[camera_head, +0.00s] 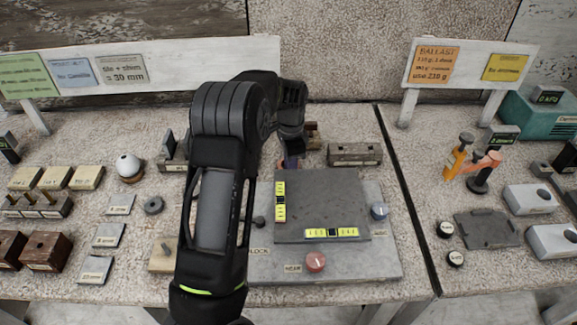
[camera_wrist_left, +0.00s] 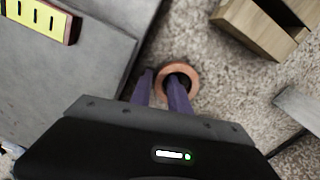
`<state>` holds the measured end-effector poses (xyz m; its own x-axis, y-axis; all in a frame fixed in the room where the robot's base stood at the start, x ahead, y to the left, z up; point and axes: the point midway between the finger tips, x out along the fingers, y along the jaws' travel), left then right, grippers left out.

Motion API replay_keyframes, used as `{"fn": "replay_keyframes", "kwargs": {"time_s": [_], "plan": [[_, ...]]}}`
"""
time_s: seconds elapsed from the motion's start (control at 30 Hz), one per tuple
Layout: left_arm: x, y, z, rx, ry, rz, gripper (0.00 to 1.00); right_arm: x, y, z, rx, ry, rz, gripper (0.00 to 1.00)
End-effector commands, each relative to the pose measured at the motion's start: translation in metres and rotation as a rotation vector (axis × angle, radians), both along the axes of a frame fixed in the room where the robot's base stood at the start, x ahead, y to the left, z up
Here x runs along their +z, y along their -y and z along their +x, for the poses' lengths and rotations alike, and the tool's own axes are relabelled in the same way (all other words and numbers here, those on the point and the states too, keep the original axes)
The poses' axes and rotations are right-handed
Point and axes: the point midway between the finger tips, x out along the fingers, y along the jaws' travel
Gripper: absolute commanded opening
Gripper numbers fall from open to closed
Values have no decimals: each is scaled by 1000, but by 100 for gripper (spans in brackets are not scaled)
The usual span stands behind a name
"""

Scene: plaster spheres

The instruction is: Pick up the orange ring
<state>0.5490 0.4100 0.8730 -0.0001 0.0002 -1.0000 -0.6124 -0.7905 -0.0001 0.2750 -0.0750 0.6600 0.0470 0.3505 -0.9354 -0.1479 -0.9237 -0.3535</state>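The orange ring (camera_wrist_left: 193,70) lies on the speckled bench top in the left wrist view, below a wooden block. My left gripper (camera_wrist_left: 161,78) is right at it, with its two purple fingers apart. One finger is at the ring's left outer side and the other overlaps the ring's hole, so the ring's left wall lies between them. I cannot tell whether the fingers touch it. My right gripper is not in view.
A grey plate (camera_head: 330,190) with yellow level strips (camera_head: 281,200) stands close to the gripper. A wooden block (camera_wrist_left: 262,28) is beside the ring, and a slotted wooden block (camera_head: 355,154) stands to the right. Small blocks and a white sphere (camera_head: 129,165) are at left.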

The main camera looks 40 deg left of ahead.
Motion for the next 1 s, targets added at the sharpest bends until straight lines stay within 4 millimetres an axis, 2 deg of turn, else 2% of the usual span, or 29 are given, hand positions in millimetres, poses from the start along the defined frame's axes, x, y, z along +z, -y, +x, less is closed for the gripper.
{"fn": "replay_keyframes", "kwargs": {"time_s": [0.03,0.27,0.8,1.0], "plan": [[0,0,0,0,0,0,17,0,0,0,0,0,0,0],[0,0,0,0,0,0,0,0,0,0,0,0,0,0],[1,0,0,0,0,0,0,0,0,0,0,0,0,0],[17,0,1,-1,4,0,0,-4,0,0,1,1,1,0]]}}
